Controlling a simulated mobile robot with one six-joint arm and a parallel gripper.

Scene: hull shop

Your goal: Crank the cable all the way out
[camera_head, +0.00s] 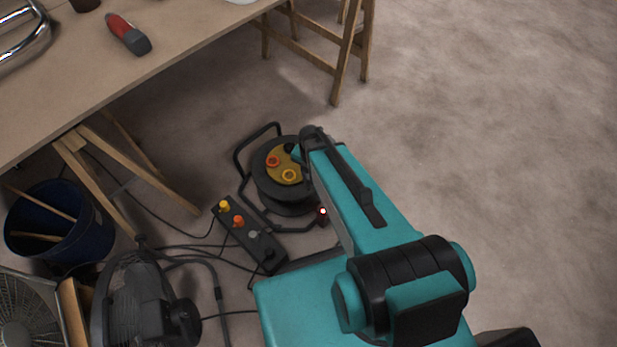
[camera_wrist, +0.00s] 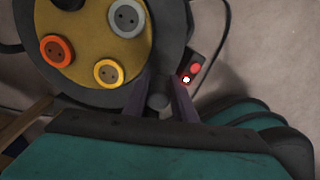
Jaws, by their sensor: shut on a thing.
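The cable reel (camera_head: 265,190) stands on the floor in its black tubular frame, with a yellow-brown face carrying round sockets. In the wrist view the reel face (camera_wrist: 85,25) fills the upper left, with an orange, a yellow and a grey socket. My gripper (camera_wrist: 159,100) is at the lower right edge of the reel, its two dark fingers shut on a grey crank knob (camera_wrist: 158,102). In the head view my arm hides the fingertips and the knob. How much cable is wound on the drum cannot be told.
A small box with a red button and a lit lamp (camera_wrist: 190,74) sits beside the reel. A power strip (camera_head: 250,236), loose cables, a black fan (camera_head: 140,300) and a blue bucket (camera_head: 58,228) lie left. A workbench (camera_head: 165,50) stands above; the floor right is clear.

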